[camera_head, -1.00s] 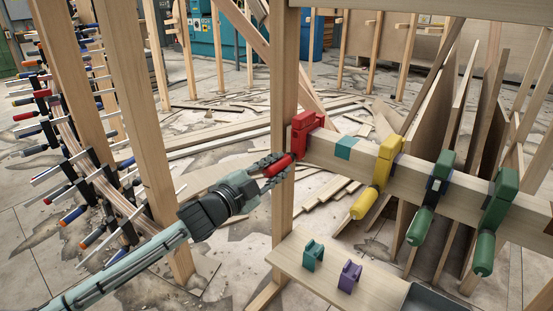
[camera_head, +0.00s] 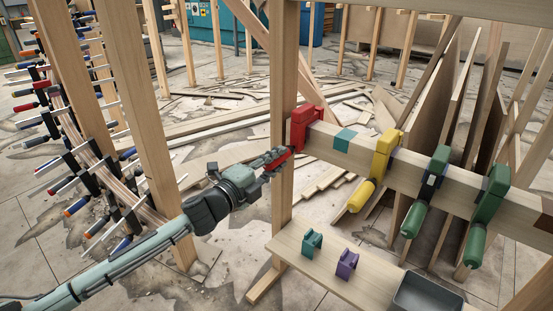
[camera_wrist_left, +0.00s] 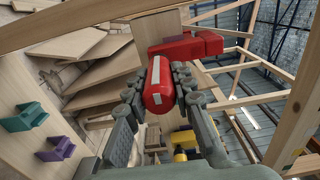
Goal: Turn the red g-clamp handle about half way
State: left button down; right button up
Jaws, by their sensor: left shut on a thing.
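The red g-clamp (camera_head: 305,124) sits at the left end of the horizontal beam (camera_head: 334,152), beside a wooden post. Its red handle (camera_head: 277,160) points down and to the left. My left gripper (camera_head: 272,161) is shut on this handle. In the left wrist view the clamp body (camera_wrist_left: 195,45) is at the top, and the red handle (camera_wrist_left: 159,88) with a pale stripe lies between the fingers of my left gripper (camera_wrist_left: 160,92). The fingers cover part of the handle in the head view. My right gripper is not in view.
A yellow clamp (camera_head: 383,155) and two green clamps (camera_head: 433,175) hang further right on the beam. A small shelf (camera_head: 290,236) below holds a teal block (camera_head: 311,243), a purple block (camera_head: 347,264) and a grey tray (camera_head: 428,293). A rack with several clamps (camera_head: 75,180) stands left.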

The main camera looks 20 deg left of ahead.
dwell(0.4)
pick_arm(q)
jog(key=c, duration=1.3)
grip_release()
jog(key=shift+s, duration=0.1)
jog(key=shift+s+a+f, duration=0.1)
jog(key=shift+s, duration=0.25)
jog(key=v, duration=1.1)
jog(key=v, duration=0.2)
jog(key=shift+s+a, duration=0.1)
jog(key=shift+s, duration=0.2)
